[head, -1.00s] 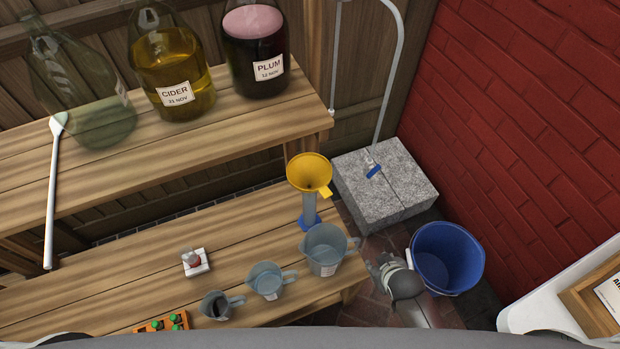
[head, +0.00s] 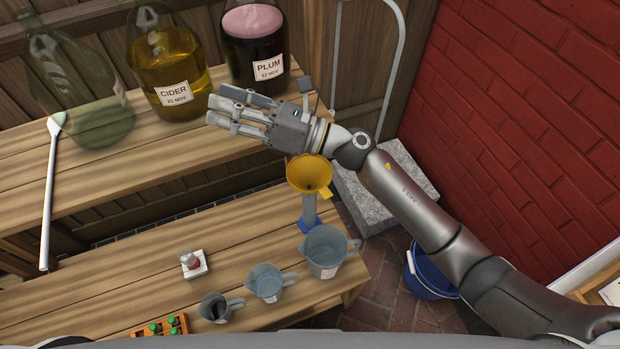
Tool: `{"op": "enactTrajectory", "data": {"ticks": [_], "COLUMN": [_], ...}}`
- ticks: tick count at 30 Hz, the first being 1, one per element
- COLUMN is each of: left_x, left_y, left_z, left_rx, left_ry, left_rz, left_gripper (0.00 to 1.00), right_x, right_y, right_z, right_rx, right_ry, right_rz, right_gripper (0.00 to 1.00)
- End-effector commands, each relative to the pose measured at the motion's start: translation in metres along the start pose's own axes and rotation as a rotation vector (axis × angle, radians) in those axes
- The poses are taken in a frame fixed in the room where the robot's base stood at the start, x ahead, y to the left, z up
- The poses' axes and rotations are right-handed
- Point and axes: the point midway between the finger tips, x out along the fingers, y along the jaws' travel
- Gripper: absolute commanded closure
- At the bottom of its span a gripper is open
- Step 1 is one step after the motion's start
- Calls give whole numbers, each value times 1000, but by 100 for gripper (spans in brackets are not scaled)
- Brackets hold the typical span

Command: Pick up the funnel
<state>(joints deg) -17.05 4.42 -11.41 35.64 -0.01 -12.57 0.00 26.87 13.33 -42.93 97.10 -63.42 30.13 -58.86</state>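The yellow funnel (head: 309,176) sits on top of a clear, tall cylinder with a blue base (head: 309,222), at the back right of the lower bench. Its wide mouth faces up, and a tab sticks out at its right. My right gripper (head: 222,108) is above and left of the funnel in the picture, fingers pointing left, in front of the upper shelf. Its fingers look spread, with nothing between them. My wrist hangs just over the funnel's upper rim and may cover a little of it. My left gripper is not in view.
The upper shelf (head: 150,155) holds a cider jar (head: 172,75), a plum jar (head: 255,50), an empty jar (head: 75,85) and a white paddle (head: 50,200). Several measuring jugs, the nearest a large one (head: 326,250), stand before the funnel. A blue bucket (head: 430,275) stands right.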

Motion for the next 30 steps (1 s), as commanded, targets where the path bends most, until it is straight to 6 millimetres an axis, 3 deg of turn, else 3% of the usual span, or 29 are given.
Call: {"op": "enactTrajectory", "data": {"ticks": [2,5,8,11,15,21,25,30], "left_x": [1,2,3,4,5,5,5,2], "left_y": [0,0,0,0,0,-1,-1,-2], "left_z": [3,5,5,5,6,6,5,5], "left_rx": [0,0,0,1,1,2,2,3], "left_ry": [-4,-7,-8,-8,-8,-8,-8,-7], "left_rz": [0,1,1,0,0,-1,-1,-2], "left_gripper": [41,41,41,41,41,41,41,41], "right_x": [9,2,-22,-60,-120,-178,-194,-203], "right_y": [22,35,28,5,-38,-78,-88,-97], "right_z": [-21,-56,-88,-106,-100,-66,-58,-79], "right_rx": [-245,-539,-806,-1031,-1232,-1316,-1317,-1312], "right_ry": [172,400,642,899,1242,1578,1663,1674], "right_rz": [143,326,512,697,923,1117,1165,1175], "right_gripper": [66,66,66,66,66,66,66,66]}}
